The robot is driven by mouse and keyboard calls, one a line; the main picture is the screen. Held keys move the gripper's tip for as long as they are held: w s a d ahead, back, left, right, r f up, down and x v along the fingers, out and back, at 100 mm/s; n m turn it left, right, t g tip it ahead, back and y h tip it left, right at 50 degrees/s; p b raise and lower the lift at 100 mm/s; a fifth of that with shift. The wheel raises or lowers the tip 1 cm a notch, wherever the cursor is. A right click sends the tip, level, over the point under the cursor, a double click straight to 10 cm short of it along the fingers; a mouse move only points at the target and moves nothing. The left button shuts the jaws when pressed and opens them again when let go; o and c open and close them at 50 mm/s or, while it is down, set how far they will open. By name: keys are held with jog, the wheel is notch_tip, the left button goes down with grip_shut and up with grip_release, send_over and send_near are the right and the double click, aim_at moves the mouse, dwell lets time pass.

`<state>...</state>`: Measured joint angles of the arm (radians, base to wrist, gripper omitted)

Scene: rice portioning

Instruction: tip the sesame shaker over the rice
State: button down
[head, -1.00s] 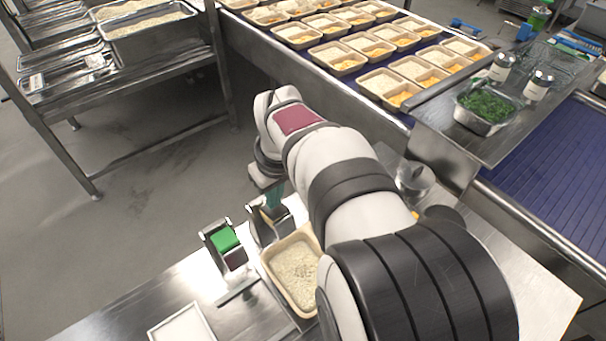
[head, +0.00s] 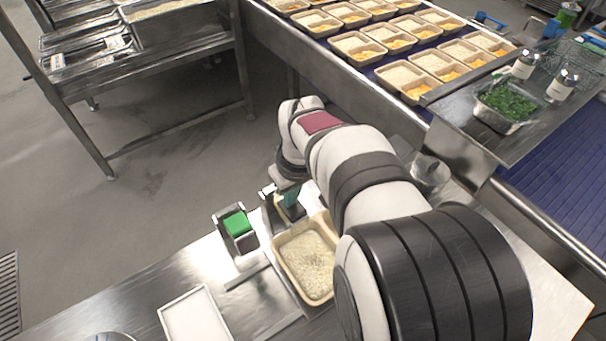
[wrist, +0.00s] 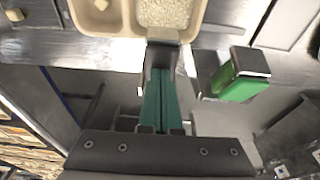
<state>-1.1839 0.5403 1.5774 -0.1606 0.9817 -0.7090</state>
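The tray (head: 276,262) stands on the steel table with rice (head: 309,262) in it. In the wrist view the tray (wrist: 127,22) shows two compartments, rice in the right one and a small pale piece in the left. My gripper (head: 291,203) points down beside the tray's far left corner, at a dark metal bracket (head: 268,199). In the wrist view its teal fingers (wrist: 161,88) lie close together, with their tips at the bracket (wrist: 163,48). I cannot tell whether they grip anything. No sesame shaker can be made out for certain.
A second bracket with a green block (head: 238,223) stands to the left. A white tray (head: 196,318) lies in front. Filled trays (head: 404,76) cover the belt behind.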

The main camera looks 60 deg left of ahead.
jog(key=shift+d+f, duration=0.25)
jog(key=shift+f, duration=0.4)
jog(key=shift+d+f, duration=0.25)
jog(key=shift+f, duration=0.35)
jog(key=shift+r, duration=0.1)
jog(key=shift+a+r, duration=0.3)
jog(key=shift+r, duration=0.7)
jog(key=shift+a+r, duration=0.35)
jog(key=shift+r, duration=0.65)
jog(key=shift+a+r, duration=0.3)
jog(key=shift+r, duration=0.7)
